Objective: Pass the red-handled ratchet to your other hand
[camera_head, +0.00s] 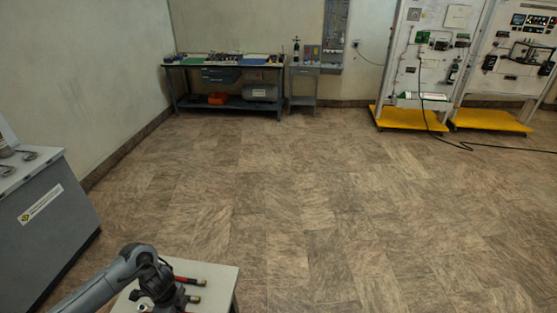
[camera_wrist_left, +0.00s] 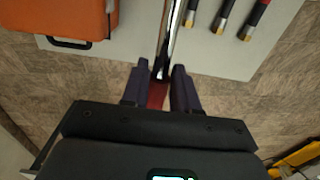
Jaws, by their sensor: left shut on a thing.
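The red-handled ratchet shows in the left wrist view as a red handle (camera_wrist_left: 157,95) with a long chrome shaft (camera_wrist_left: 168,40) running up out of the picture. My left gripper (camera_wrist_left: 159,80) is shut on the red handle, with one dark finger on each side. In the head view my left gripper (camera_head: 167,290) is over a small pale table at the bottom; I cannot make out the ratchet there. My right gripper is in neither view.
The pale table (camera_head: 222,284) carries black-and-red tools with brass tips (camera_wrist_left: 224,15) and an orange case (camera_wrist_left: 60,18). A grey cabinet (camera_head: 45,225) stands left. A workbench (camera_head: 225,70) and yellow-based panels (camera_head: 405,118) stand far back. The middle floor is clear.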

